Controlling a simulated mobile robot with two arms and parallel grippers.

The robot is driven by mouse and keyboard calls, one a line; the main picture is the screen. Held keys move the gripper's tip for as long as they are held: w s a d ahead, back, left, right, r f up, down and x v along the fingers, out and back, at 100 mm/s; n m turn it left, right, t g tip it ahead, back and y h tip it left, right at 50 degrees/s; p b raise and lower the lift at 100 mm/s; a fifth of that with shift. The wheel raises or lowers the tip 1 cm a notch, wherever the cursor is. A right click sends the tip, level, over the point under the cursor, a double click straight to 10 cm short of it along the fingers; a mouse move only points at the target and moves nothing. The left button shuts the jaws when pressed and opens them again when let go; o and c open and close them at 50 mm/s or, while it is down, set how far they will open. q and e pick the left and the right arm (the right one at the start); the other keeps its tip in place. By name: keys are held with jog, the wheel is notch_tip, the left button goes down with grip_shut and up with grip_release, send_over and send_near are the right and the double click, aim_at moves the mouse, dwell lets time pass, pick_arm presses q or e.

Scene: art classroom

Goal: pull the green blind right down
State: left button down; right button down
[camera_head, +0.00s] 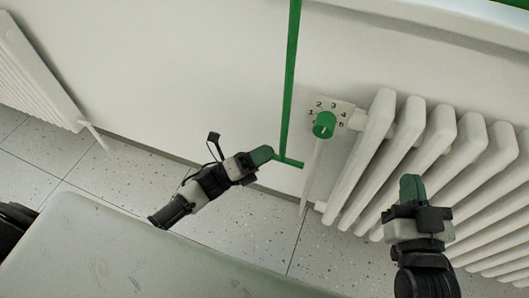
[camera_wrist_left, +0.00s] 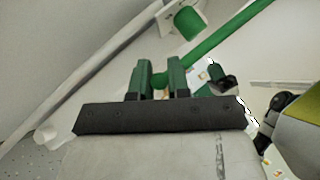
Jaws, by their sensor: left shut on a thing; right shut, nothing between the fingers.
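A long, thin green pull (camera_head: 290,85) hangs down the white wall from the top edge in the head view and ends in a short crossbar (camera_head: 289,162). My left gripper (camera_head: 262,154) is shut on the crossbar's left end. In the left wrist view, the green pull (camera_wrist_left: 225,38) runs from the upper right down to the left gripper's fingers (camera_wrist_left: 159,78). My right gripper (camera_head: 411,186) is shut and empty, in front of the radiator on the right. The blind's cloth is not clearly in view.
A white radiator (camera_head: 440,150) stands right of the pull. Its green valve knob (camera_head: 324,124) with a numbered dial is close to the pull and also shows in the left wrist view (camera_wrist_left: 190,21). Another radiator (camera_head: 32,70) is at upper left. Speckled floor (camera_head: 140,170) lies below.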

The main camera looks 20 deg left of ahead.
pick_arm(q)
jog(key=shift+s+f, duration=0.1)
jog(key=shift+f, duration=0.35)
jog(key=c, duration=1.1)
grip_release()
jog(key=shift+r, duration=0.1)
jog(key=shift+a, duration=0.1)
jog(key=v, duration=1)
jog(key=shift+s+a, duration=0.2)
jog(key=shift+a, duration=0.05)
pick_arm(e)
jog(key=shift+f+g, duration=0.3)
jog(key=shift+f, duration=0.25)
